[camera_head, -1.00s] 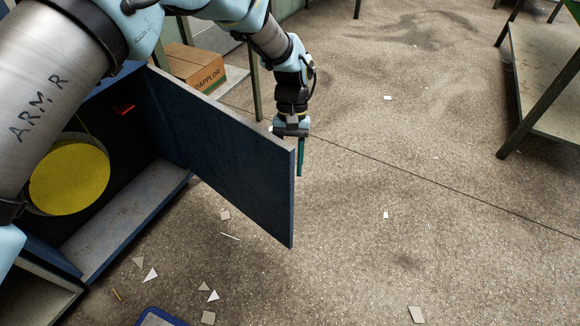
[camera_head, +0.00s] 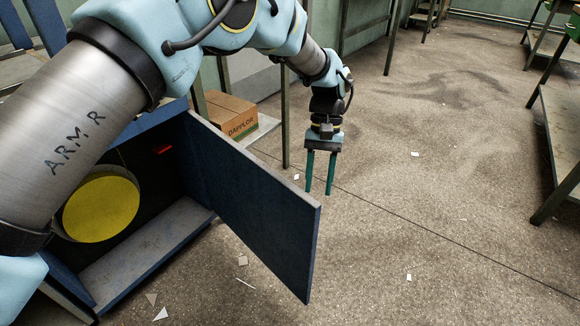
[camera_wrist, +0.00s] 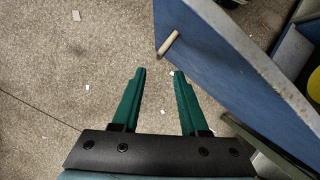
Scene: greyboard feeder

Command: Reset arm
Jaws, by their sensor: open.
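My gripper (camera_head: 319,174) has two green fingers, spread apart with nothing between them. In the head view it hangs pointing down just beyond the free edge of an open blue door (camera_head: 262,215). The wrist view shows the open fingers (camera_wrist: 160,82) over bare floor, with the blue door (camera_wrist: 235,60) close to their right. A pale peg-like handle (camera_wrist: 168,43) sticks out from the door's face, ahead of the fingers and apart from them. The door belongs to a blue cabinet (camera_head: 150,250) that stands open. My arm crosses the upper left of the head view and hides part of the cabinet.
A yellow disc (camera_head: 101,208) and a small red part (camera_head: 165,149) show inside the cabinet. A cardboard box (camera_head: 228,117) stands behind the door. A metal-legged bench (camera_head: 562,130) is at the right. The speckled floor (camera_head: 440,210) between is open, with scattered pale scraps.

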